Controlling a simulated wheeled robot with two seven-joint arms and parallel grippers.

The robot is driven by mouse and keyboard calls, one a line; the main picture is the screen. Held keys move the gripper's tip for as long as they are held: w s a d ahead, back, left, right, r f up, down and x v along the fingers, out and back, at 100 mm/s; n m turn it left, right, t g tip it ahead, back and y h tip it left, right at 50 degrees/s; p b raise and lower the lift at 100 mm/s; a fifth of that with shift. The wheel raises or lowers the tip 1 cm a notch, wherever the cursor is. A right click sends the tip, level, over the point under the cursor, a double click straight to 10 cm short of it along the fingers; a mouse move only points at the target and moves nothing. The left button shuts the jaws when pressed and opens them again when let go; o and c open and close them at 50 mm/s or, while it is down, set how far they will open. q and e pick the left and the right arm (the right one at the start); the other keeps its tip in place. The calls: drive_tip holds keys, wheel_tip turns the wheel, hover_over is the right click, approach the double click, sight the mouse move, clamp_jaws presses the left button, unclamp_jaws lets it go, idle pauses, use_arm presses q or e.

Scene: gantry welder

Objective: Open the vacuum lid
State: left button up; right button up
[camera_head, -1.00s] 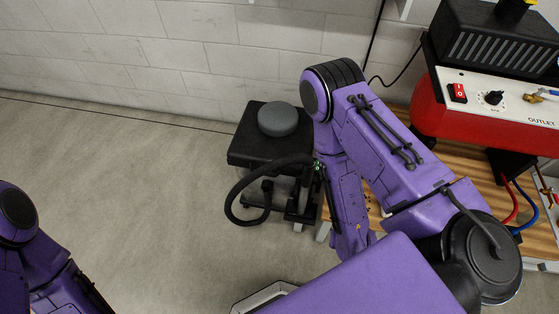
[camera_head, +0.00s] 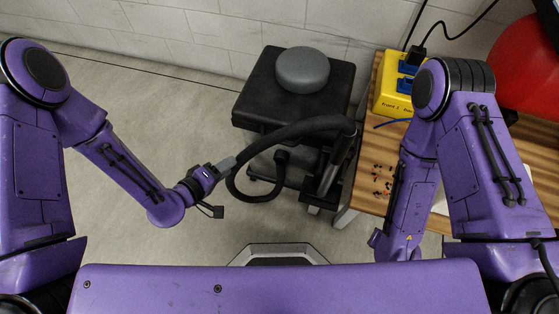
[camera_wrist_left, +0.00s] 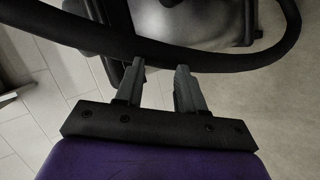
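The vacuum appears to be the black unit (camera_head: 250,108) in the middle of the head view, with a round grey cap (camera_head: 302,70) on its flat, closed-looking square top. A thick black hose (camera_head: 285,133) arcs in front of it. My left gripper (camera_head: 229,163) points at the hose's left bend, left of and in front of the unit. In the left wrist view the gripper's two fingers (camera_wrist_left: 158,82) stand apart, with the hose (camera_wrist_left: 235,58) crossing at their tips. Contact cannot be told. My right arm hangs over the bench side; its fingers do not show.
A wooden bench (camera_head: 375,150) stands right of the vacuum, with a yellow box (camera_head: 392,92), small scattered parts (camera_head: 382,180) and a red tank (camera_head: 525,65) behind. A block wall (camera_head: 200,35) closes off the back. The floor (camera_head: 130,85) at left is clear.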

sight(278, 141)
use_arm(q)
drive_tip(key=w+d+m+h+b, duration=0.1)
drive_tip(key=w+d+h+b, duration=0.1)
drive_tip(key=d+h+b, duration=0.1)
drive_tip(key=w+d+r+m+g+h+b, duration=0.1)
drive_tip(key=w+d+h+b, duration=0.1)
drive_tip(key=d+b, duration=0.3)
drive_tip(key=w+d+r+m+h+b, duration=0.1)
drive_tip(key=w+d+h+b, duration=0.2)
drive_tip(key=d, duration=0.4)
drive_tip(key=shift+r+m+h+b, duration=0.15)
drive_tip(key=shift+m+h+b, duration=0.25)
drive_tip(key=shift+h+b, duration=0.5)
drive_tip(key=shift+a, duration=0.1)
clamp_jaws()
use_arm(e)
wheel_tip(278, 141, down, 17)
drive_tip(key=shift+s+r, duration=0.15)
drive_tip(key=shift+s, duration=0.1)
